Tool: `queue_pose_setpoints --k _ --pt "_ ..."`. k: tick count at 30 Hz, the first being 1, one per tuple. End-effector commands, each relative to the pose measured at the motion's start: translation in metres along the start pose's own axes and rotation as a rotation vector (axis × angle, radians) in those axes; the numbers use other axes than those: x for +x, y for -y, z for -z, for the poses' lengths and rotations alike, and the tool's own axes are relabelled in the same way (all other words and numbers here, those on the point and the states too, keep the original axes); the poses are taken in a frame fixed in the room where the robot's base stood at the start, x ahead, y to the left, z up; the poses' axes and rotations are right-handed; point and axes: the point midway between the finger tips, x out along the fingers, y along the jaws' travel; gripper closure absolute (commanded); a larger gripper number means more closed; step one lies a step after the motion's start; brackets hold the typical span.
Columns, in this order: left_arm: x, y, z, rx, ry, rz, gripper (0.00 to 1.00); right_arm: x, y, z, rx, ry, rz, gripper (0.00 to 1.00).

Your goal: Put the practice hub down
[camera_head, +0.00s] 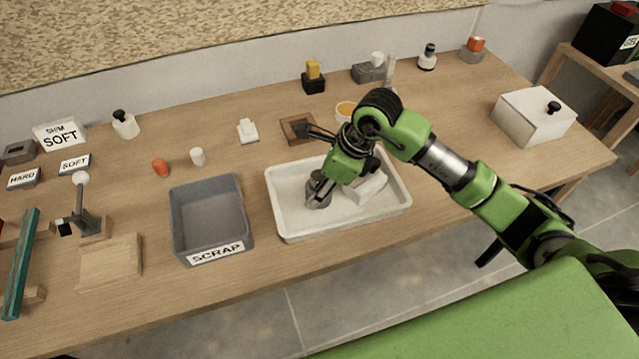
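The practice hub, apparently the small grey round piece (318,185), is at the left part of the white tray (289,228). My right gripper (321,193) reaches down over the tray, its dark fingers around the grey piece and apparently shut on it. The fingers hide part of the piece. I cannot tell whether its underside touches the tray floor. My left gripper is not in view.
A white block (369,189) lies in the tray beside my gripper. The grey SCRAP bin (178,235) stands just left of the tray. A white lidded box (530,117) is at the right end. Small items line the back; bare wood lies between tray and box.

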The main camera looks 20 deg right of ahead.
Motion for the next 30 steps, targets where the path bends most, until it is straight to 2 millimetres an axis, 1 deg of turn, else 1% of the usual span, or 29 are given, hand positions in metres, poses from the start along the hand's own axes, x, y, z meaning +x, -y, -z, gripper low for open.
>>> queue_pose_setpoints --k 8,12,13,14,15,25,27,29,30 --pt "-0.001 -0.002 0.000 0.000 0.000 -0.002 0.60 0.001 0.001 0.000 -0.001 0.005 0.003 0.95" --pt "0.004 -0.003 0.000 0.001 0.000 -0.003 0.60 0.005 0.001 0.001 -0.001 0.005 0.003 0.95" --pt "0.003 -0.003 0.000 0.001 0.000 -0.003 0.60 0.005 0.001 0.002 0.000 0.002 0.002 0.55" --pt "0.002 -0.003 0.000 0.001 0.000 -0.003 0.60 0.005 0.001 0.002 0.000 0.002 0.002 0.47" --pt "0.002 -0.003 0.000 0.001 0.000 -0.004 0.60 0.004 0.000 0.002 0.000 0.002 0.002 0.43" --pt "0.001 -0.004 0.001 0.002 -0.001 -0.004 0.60 0.003 0.000 0.001 0.000 0.002 0.001 0.43" --pt "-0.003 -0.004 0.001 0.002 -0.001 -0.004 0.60 0.000 0.000 0.000 0.000 0.002 0.001 0.43" --pt "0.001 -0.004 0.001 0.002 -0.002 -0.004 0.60 -0.004 0.001 0.001 0.000 0.002 0.004 0.43" --pt "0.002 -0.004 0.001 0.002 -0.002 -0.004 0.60 -0.010 0.002 0.001 -0.001 0.003 0.006 0.43"
